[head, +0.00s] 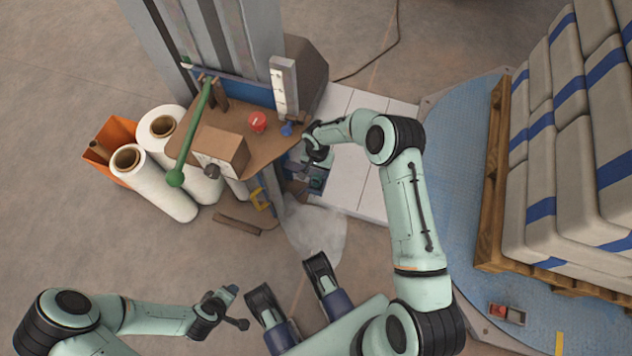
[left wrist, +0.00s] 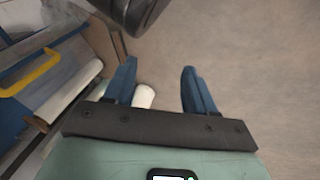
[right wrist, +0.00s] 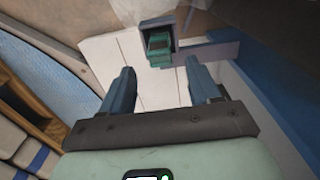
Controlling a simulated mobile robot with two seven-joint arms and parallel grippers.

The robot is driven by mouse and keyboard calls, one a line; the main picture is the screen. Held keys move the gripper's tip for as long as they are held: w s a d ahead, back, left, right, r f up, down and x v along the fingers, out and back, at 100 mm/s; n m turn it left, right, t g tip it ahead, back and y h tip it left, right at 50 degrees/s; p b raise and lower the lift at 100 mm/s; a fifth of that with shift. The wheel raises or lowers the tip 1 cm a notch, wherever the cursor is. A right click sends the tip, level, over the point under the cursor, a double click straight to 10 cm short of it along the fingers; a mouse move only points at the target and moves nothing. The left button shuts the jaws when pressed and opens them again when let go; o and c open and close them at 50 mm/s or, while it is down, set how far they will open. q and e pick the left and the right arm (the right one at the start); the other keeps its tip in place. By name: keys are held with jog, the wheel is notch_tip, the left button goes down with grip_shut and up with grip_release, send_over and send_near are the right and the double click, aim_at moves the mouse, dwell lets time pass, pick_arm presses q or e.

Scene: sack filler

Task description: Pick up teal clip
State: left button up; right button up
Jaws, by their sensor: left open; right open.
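The teal clip (right wrist: 159,44) shows in the right wrist view, in a dark square holder just beyond my right fingertips. My right gripper (right wrist: 160,68) is open, with nothing between its blue fingers, and the clip lies apart from them. In the head view my right gripper (head: 316,183) is low beside the filler's column, partly hidden by its own wrist; I cannot tell the clip apart there. My left gripper (head: 231,292) is open and empty over the floor at lower left. Its fingers also show in the left wrist view (left wrist: 158,68).
Stacked sacks (head: 585,130) on a wooden pallet (head: 492,190) fill the right.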

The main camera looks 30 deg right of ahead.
aim_at(317, 176)
notch_tip(317, 176, down, 2)
jog(key=shift+f, duration=0.3)
notch_tip(317, 176, down, 5)
jog(key=shift+s+a+r+b, duration=0.1)
jog(key=shift+a+r+b, duration=0.05)
jog(key=shift+b, duration=0.85)
pick_arm(q)
jog(key=shift+g, duration=0.5)
jog(key=s+f, duration=0.1)
jog(key=f, duration=0.1)
jog(key=s+a+f, duration=0.1)
jog(key=shift+s+f, duration=0.2)
jog(key=shift+f, duration=0.15)
pick_arm(e)
jog(key=c, duration=1)
